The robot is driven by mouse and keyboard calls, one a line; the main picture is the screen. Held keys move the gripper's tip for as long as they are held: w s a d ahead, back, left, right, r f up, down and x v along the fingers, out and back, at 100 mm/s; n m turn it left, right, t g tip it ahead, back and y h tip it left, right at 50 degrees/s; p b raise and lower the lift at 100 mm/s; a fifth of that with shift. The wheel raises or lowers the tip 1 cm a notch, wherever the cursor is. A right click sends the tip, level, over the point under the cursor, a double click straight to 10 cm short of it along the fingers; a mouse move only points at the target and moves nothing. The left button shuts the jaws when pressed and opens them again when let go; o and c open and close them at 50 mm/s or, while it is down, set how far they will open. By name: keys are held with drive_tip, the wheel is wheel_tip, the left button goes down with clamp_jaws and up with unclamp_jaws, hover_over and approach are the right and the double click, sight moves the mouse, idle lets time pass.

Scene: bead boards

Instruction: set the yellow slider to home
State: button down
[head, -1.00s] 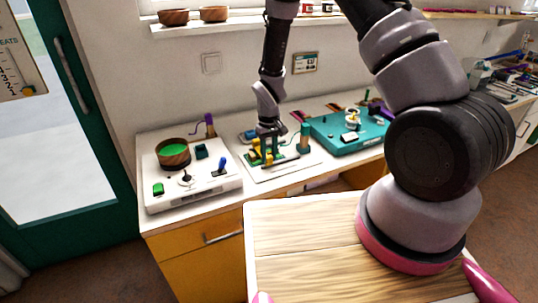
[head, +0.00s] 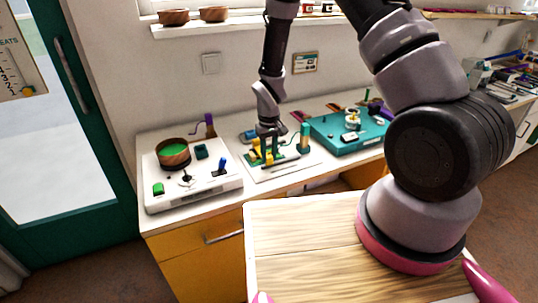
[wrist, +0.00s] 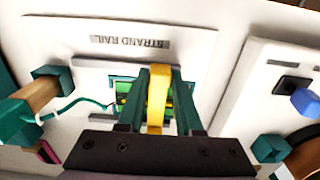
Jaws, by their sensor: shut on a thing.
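The yellow slider (wrist: 157,98) stands between the two teal fingers of my gripper (wrist: 158,95) in the wrist view. My gripper is shut on it. In the head view my gripper (head: 268,152) reaches down onto the white strand rail board (head: 297,166), with small yellow parts showing around the fingers. The board (wrist: 205,50) carries the printed words "STRAND RAIL", upside down in the wrist view. The slider's foot and most of its rail are hidden by the fingers, so I cannot tell where along the rail it stands.
A white board (head: 200,192) with a green-filled bowl, a blue knob and a green button lies to the left. A teal board (head: 345,142) lies to the right. A teal post (head: 304,137) stands close to the right of my gripper.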

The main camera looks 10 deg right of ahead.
idle(0.4)
drive_tip(key=w+d, duration=0.1)
drive_tip(key=d, duration=0.2)
drive_tip(key=w+d, duration=0.1)
drive_tip(key=d, duration=0.2)
drive_tip(key=w+d, duration=0.1)
drive_tip(key=d, duration=0.3)
drive_tip(key=shift+w, duration=0.15)
drive_tip(key=c, duration=0.6)
unclamp_jaws()
drive_tip(key=shift+o, duration=0.2)
drive_tip(key=shift+r, duration=0.1)
wheel_tip(320, 180, up, 11)
